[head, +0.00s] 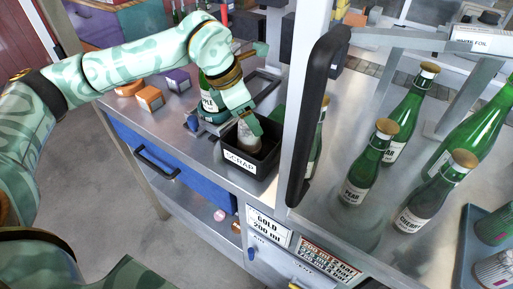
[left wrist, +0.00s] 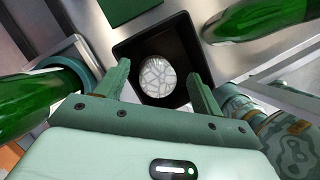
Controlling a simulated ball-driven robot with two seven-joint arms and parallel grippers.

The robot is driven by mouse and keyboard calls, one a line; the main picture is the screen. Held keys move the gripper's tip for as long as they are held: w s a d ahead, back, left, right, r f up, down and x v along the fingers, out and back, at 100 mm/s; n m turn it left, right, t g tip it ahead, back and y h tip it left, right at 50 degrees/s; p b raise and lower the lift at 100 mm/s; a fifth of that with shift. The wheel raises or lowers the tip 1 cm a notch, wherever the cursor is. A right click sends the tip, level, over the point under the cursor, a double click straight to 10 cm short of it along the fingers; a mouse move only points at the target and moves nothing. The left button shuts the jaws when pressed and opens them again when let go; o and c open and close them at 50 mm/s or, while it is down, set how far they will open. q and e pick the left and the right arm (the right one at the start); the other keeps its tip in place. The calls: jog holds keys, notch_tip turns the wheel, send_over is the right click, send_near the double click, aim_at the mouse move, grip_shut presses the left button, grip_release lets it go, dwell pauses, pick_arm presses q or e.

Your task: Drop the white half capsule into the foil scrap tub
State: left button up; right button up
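The white half capsule (left wrist: 157,76) shows in the left wrist view as a pale round shape with a web of lines, within the tub's outline. In the head view it is a pale, brownish shape (head: 247,137) at the tub opening, partly covered by my gripper. The black foil scrap tub (head: 262,168), labelled SCRAP, stands at the counter's front edge; its dark rim (left wrist: 126,48) frames the capsule from the wrist. My left gripper (left wrist: 160,75) points down over the tub, its fingers apart on either side of the capsule, with gaps visible. My right gripper is in neither view.
A green bottle (head: 209,98) stands just left of the tub. A grey post with a black handle (head: 312,110) rises close on its right. Several gold-capped green bottles (head: 366,165) stand farther right. Small orange and purple boxes (head: 150,97) sit on the counter's left.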

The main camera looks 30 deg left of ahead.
pick_arm(q)
jog(key=p+v, duration=0.3)
jog(key=v, duration=1.3)
jog(key=shift+s+a+r, duration=0.1)
